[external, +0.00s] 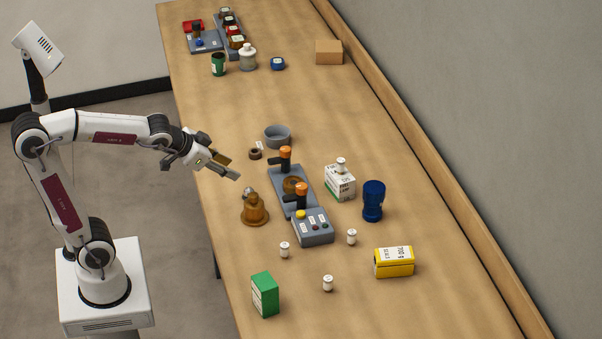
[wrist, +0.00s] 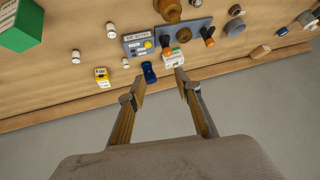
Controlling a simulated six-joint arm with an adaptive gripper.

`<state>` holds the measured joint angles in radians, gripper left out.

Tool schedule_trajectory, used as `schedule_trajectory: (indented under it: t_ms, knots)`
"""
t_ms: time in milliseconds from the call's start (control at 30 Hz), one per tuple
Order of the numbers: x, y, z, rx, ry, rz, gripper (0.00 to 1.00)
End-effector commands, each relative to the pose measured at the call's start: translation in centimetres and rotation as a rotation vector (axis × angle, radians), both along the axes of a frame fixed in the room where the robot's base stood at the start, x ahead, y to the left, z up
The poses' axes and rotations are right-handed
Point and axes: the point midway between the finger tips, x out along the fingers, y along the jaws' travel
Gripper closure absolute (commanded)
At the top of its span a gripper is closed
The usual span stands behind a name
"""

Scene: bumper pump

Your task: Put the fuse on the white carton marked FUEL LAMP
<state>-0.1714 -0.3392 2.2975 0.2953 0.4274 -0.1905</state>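The white carton (external: 340,184) with dark lettering stands right of the middle of the table; it also shows in the wrist view (wrist: 173,61). A small white cylindrical fuse (external: 341,164) stands upright on its top. More small white cylinders like it stand on the table: one at left (external: 284,249), one near the grey control box (external: 351,236) and one at the front (external: 327,283). My gripper (external: 232,167) is open and empty, raised near the table's left edge, left of the carton and apart from everything. In the wrist view, nothing is between its fingers (wrist: 159,88).
A grey pump base with orange-topped handles (external: 291,184) and a brass bell-shaped part (external: 254,210) lie between my gripper and the carton. A blue cup (external: 373,201) stands beside the carton, a yellow box (external: 394,262) and green box (external: 265,295) nearer the front.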

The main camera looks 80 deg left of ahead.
Motion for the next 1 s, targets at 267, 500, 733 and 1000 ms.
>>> schedule_trajectory:
  t_ms: [267, 500, 733, 1000]
  knots:
    - [-7.3, -4.3, -1.3, -0.061, 0.1, -0.048, 0.67]
    - [-13.5, -7.8, -3.0, -0.121, 0.191, -0.115, 0.67]
    - [-17.3, -9.8, -4.3, -0.16, 0.249, -0.166, 0.67]
    - [-18.1, -10.3, -4.6, -0.169, 0.264, -0.179, 0.67]
